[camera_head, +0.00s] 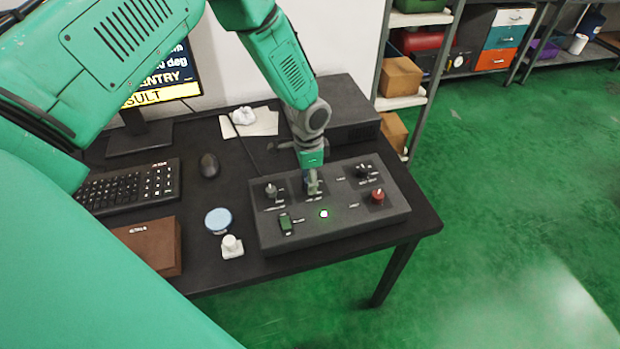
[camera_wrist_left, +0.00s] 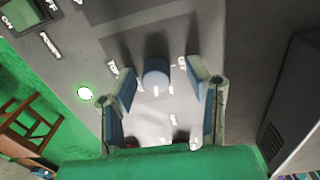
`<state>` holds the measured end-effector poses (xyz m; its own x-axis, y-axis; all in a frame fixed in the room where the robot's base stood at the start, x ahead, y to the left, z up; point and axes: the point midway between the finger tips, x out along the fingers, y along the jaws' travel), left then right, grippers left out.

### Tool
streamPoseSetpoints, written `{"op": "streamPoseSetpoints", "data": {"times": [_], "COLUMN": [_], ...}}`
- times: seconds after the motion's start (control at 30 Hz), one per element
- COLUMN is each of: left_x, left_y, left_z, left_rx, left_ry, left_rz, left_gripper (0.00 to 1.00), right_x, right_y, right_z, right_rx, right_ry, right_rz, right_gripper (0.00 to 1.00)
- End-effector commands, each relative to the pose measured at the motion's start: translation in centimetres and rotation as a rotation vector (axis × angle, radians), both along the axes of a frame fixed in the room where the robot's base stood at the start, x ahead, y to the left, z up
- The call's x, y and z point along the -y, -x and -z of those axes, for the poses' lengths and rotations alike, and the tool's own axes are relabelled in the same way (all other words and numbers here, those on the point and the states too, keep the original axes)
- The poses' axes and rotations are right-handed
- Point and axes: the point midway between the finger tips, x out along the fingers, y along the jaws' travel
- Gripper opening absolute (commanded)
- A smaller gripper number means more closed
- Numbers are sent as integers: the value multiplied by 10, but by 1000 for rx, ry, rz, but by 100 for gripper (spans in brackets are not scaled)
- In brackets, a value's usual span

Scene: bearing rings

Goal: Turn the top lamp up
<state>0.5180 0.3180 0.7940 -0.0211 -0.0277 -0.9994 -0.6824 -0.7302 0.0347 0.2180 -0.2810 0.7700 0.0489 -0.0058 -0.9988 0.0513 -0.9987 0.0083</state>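A dark control box (camera_head: 340,226) lies on the desk, with several knobs, a green rocker switch (camera_head: 286,223) and a lit green light (camera_head: 323,213) on its top. My left gripper (camera_head: 311,186) points down over the middle of the box. In the left wrist view its two fingers (camera_wrist_left: 160,72) are spread, one on each side of a round blue-grey knob (camera_wrist_left: 156,74). A gap shows between each finger and the knob. The head view mostly hides this knob behind the gripper. My right gripper is not in view.
A black knob (camera_head: 270,191) sits left of the gripper; another black knob (camera_head: 362,171) and a red knob (camera_head: 377,196) sit right. A blue disc (camera_head: 218,220), a small white object (camera_head: 232,246), mouse (camera_head: 209,165), keyboard (camera_head: 130,186) and brown box (camera_head: 150,245) lie to the left.

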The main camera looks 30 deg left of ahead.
Motion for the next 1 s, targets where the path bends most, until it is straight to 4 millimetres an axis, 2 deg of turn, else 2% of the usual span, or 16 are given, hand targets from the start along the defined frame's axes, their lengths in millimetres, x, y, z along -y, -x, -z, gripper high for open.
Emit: {"op": "streamPoseSetpoints", "data": {"times": [0.17,0.27,0.5,0.7,1.0], "left_x": [0,-1,-3,-4,-4], "left_y": [-1,-1,-4,-5,-5], "left_z": [-9,-26,-77,-108,-118], "left_rx": [1,1,2,1,-2], "left_ry": [1,0,1,1,1], "left_rz": [0,0,-1,1,0], "left_gripper": [44,44,44,44,44], "right_x": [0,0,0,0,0], "right_y": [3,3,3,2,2], "right_z": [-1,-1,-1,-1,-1], "right_rx": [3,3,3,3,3], "right_ry": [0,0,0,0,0], "right_rz": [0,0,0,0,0], "right_gripper": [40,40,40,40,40]}}
